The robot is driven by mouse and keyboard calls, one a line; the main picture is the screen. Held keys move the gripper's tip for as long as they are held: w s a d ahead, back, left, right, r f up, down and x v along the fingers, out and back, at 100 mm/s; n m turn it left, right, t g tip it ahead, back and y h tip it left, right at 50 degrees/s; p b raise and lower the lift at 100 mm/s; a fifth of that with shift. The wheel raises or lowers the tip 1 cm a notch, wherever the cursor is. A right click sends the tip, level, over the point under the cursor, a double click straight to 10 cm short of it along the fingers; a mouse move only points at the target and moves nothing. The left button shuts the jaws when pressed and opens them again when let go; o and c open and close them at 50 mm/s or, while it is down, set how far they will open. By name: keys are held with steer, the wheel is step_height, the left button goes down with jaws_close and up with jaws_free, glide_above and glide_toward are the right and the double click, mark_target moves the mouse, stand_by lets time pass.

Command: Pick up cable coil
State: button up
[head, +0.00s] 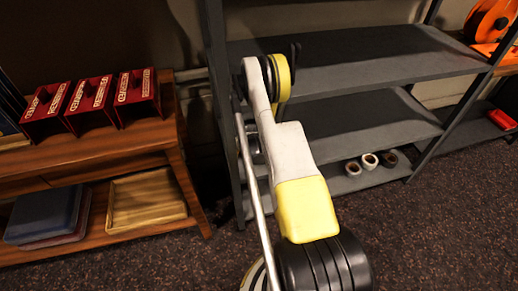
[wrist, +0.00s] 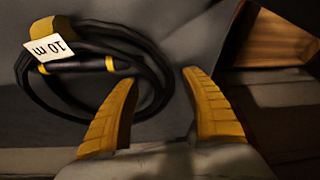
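The cable coil (wrist: 152,58) is black with yellow bands and a white tag reading "10 m". It lies on a grey surface (wrist: 200,25) at the left of the wrist view. My gripper (wrist: 160,80) is open, with its two yellow ribbed fingers apart. The right side of the coil shows between the fingers, and the left finger overlaps part of the loop. I cannot tell whether the fingers reach down around the cable or are still above it. In the head view my arm reaches to the grey shelf unit, and I cannot make out the coil there.
The grey shelf unit (head: 345,55) has several boards and an upright post at its left. Rolls of tape (head: 370,161) sit on its lowest board. An orange reel (head: 489,20) stands at the right. A wooden shelf (head: 150,137) with red boxes (head: 90,103) is at the left.

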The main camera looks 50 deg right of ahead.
jaws_close()
steer(key=shift+r, duration=0.15)
